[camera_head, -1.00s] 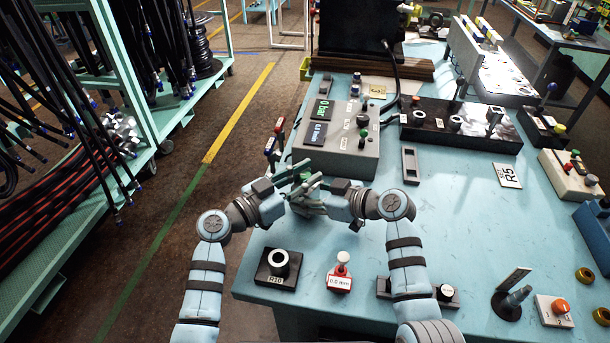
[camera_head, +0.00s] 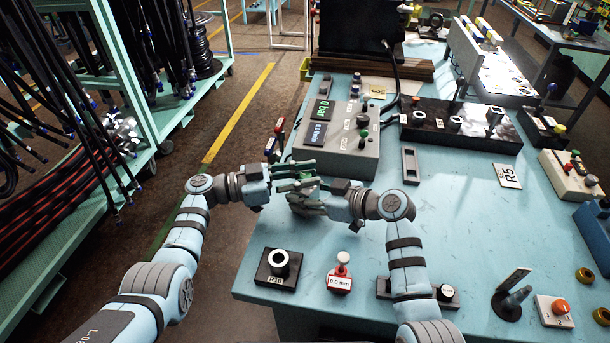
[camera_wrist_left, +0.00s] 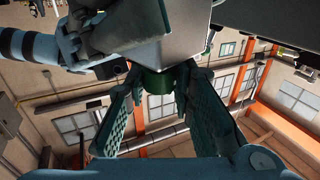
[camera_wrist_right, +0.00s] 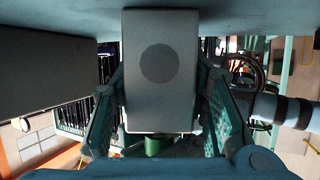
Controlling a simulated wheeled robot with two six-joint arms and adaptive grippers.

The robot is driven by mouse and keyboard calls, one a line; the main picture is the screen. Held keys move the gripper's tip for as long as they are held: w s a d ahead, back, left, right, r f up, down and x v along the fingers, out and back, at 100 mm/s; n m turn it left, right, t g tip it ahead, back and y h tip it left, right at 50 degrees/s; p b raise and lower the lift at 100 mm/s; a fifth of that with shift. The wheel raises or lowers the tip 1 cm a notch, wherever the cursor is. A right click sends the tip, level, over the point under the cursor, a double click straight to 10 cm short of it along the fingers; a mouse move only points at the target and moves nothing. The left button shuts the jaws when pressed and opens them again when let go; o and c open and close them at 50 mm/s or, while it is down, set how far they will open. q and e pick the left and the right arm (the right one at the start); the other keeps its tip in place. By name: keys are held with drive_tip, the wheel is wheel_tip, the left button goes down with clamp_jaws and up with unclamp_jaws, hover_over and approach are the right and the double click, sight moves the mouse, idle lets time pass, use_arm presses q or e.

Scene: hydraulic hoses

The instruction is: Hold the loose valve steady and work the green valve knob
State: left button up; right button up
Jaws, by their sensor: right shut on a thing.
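The loose valve is a grey metal block with a dark round face, large in the right wrist view (camera_wrist_right: 160,95). A green knob (camera_wrist_right: 157,145) sits at its lower end. My right gripper (camera_head: 312,196) is shut on the block, above the table's left part. In the left wrist view the green knob (camera_wrist_left: 158,80) lies between the fingertips of my left gripper (camera_wrist_left: 162,82), with the grey block (camera_wrist_left: 150,45) beyond it. My left gripper (camera_head: 300,176) is open, its fingers on either side of the knob. In the head view the grippers mostly hide the valve.
A grey control box (camera_head: 340,140) with displays and knobs stands just behind the grippers.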

use_arm(q)
drive_tip(key=o, duration=0.3)
drive_tip(key=shift+o, duration=0.2)
drive_tip(key=shift+a, duration=0.15)
drive_tip(key=v, duration=1.2)
use_arm(e)
drive_tip(key=o, duration=1.5)
drive_tip(key=shift+o, duration=0.2)
